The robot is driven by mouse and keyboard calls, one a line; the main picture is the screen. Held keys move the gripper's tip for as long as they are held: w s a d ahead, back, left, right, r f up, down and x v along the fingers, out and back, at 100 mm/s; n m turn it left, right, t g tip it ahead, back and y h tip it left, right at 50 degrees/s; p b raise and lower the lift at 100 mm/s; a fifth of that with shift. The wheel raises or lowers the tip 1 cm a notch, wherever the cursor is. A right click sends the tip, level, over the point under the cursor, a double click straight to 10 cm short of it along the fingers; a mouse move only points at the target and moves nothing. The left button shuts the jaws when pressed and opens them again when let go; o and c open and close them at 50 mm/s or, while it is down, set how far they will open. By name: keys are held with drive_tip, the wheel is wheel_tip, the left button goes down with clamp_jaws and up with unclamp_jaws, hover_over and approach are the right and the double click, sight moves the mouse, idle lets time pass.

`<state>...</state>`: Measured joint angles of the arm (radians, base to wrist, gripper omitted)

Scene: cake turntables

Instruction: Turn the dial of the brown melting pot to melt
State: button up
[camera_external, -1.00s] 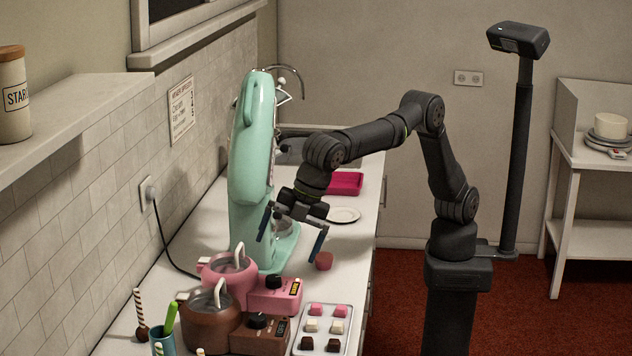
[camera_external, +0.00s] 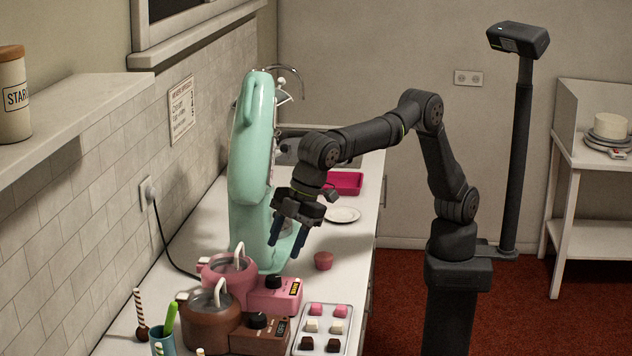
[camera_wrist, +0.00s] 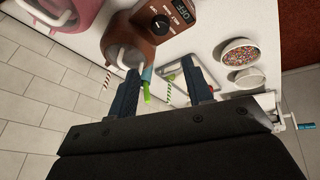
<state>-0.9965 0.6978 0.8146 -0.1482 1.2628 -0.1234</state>
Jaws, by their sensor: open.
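My gripper (camera_external: 287,247) is open and empty, fingers pointing down, above the counter behind both pots and apart from the dial. In the wrist view the gripper (camera_wrist: 162,93) has its fingers spread below the brown pot.
A pink melting pot (camera_external: 228,274) with its own box and dial stands just behind the brown one. A tray of chocolates (camera_external: 323,328) lies to the right. A mint mixer (camera_external: 252,150) rises beside my gripper.

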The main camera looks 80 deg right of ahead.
sight(258, 316)
drive_tip(key=w+a+f+m, duration=0.1)
drive_tip(key=w+f+m, duration=0.1)
drive_tip(key=f, duration=0.3)
drive_tip(key=w+a+f+m, duration=0.1)
drive_tip(key=w+f+m, duration=0.1)
drive_tip(key=f, duration=0.4)
drive_tip(key=w+a+f+m, duration=0.2)
drive_tip(key=f, duration=0.3)
drive_tip(key=shift+f, duration=0.4)
drive_tip(key=c, duration=0.7)
